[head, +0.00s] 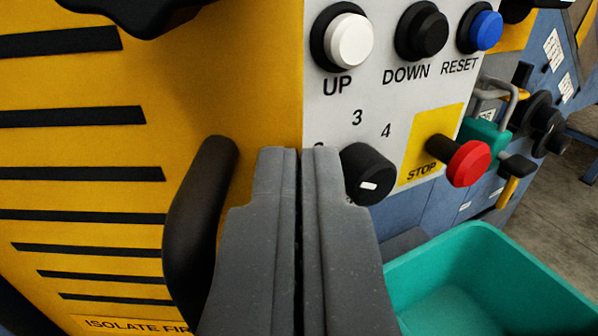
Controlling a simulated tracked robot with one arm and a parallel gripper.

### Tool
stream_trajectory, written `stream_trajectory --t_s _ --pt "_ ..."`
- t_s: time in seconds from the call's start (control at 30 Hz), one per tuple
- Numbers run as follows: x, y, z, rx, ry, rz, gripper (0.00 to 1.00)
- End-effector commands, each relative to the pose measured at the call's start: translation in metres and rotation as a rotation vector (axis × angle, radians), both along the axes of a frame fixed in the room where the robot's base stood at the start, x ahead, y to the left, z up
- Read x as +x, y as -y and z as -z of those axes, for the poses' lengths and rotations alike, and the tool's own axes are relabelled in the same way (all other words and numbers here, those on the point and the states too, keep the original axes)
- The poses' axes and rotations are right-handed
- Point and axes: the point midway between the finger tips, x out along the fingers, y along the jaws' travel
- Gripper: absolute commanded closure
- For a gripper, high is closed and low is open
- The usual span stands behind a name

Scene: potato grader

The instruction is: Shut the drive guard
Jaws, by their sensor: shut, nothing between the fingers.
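The drive guard (215,75) is a yellow panel with several black slots, filling the left of the head view. A black bar handle (200,215) stands on it near its right edge, and a sign reading "ISOLATE FIR…" (130,325) is cut off at the bottom. My gripper (300,155) is shut and empty, with its grey fingers pointing up the picture just right of the handle. The fingers hide part of the guard's lower right edge. I cannot tell how far the guard stands open, or whether a finger touches the handle.
Right of the guard is a grey control panel (375,95) with a white UP button (349,40), a selector knob (367,172) and a red STOP button (468,163). A teal bin (500,245) stands lower right. A black knob (135,12) juts in at top left.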

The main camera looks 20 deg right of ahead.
Motion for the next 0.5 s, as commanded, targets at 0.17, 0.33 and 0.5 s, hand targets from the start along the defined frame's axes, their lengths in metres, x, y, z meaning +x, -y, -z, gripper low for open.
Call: stream_trajectory --t_s 0.17,0.33,0.5 --pt "0.0006 0.0000 -0.0004 0.000 0.000 0.000 1.00" --pt "0.0006 -0.0001 -0.0006 0.000 0.001 0.000 1.00" --pt "0.0057 0.0018 -0.0033 0.001 0.001 -0.001 1.00"
